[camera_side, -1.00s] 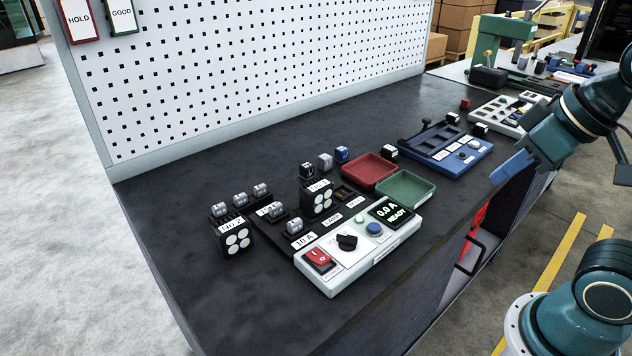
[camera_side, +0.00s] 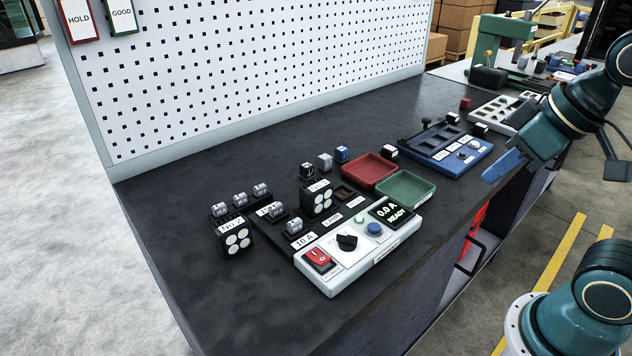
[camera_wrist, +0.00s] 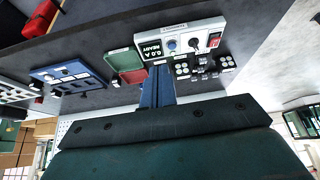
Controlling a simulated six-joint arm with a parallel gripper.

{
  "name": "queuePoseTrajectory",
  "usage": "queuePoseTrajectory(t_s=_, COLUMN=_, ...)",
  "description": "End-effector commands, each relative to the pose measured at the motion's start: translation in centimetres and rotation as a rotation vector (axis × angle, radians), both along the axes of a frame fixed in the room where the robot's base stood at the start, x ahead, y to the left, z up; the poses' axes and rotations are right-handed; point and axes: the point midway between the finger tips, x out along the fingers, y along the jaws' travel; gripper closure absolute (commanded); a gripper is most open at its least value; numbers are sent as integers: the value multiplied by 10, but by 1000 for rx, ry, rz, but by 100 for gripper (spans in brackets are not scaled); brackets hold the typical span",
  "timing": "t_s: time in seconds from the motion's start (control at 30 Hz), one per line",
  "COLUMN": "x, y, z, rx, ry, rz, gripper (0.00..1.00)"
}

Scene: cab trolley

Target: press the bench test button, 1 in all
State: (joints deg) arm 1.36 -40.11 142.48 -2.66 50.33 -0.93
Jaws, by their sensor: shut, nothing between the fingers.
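The white test panel (camera_side: 335,283) lies on the dark bench near its front edge. A round blue button (camera_side: 374,229) sits on it beside the display (camera_side: 391,212), which reads 0.0 A READY. The blue button also shows in the wrist view (camera_wrist: 172,44); its label is too small to read. My gripper (camera_side: 488,179) has blue fingers pressed together, with nothing held. It hovers to the right of the panel, past the bench's front edge in the picture, well apart from the button. The fingers show in the wrist view (camera_wrist: 157,84), pointing toward the panel.
The panel also carries a red rocker switch (camera_side: 319,260), a black knob (camera_side: 347,242) and a small green button or lamp (camera_side: 360,220). A red tray (camera_side: 369,171), a green tray (camera_side: 405,187) and a blue fixture (camera_side: 450,158) stand behind and right. Black blocks stand left.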

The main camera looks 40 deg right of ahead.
Motion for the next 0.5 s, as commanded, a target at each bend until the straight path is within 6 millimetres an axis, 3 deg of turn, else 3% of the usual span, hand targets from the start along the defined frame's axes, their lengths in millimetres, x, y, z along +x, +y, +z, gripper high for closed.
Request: queuePoseTrajectory(t_s=0.5, x=57, y=18, z=-20, rx=70, ry=75, rz=178, gripper=100)
